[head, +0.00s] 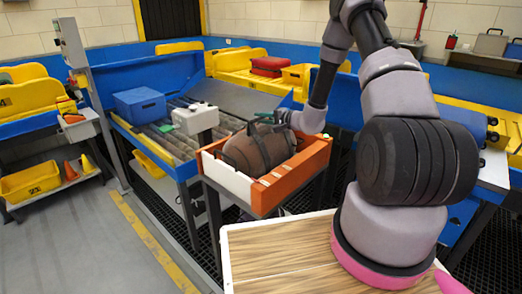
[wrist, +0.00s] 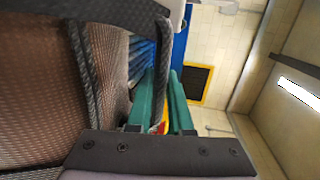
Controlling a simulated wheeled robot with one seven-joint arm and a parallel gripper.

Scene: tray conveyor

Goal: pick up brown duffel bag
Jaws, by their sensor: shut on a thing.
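The brown duffel bag (head: 245,153) lies in an orange and white open tray (head: 286,188). Its dark straps arch over its top. My gripper (head: 268,117), with green fingers, is at the bag's upper far side and is shut on a strap. In the wrist view the bag (wrist: 40,95) fills the left side, and a dark strap runs down between the green fingers (wrist: 163,88). The bag's far side is hidden by the bag itself and my arm. I cannot tell whether the bag is clear of the tray floor.
A roller conveyor (head: 165,142) behind the tray carries a blue box (head: 140,104) and a white case (head: 196,118). A red case (head: 269,65) lies at the back. A grey post (head: 88,95) stands left. A wooden top (head: 285,262) is in front.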

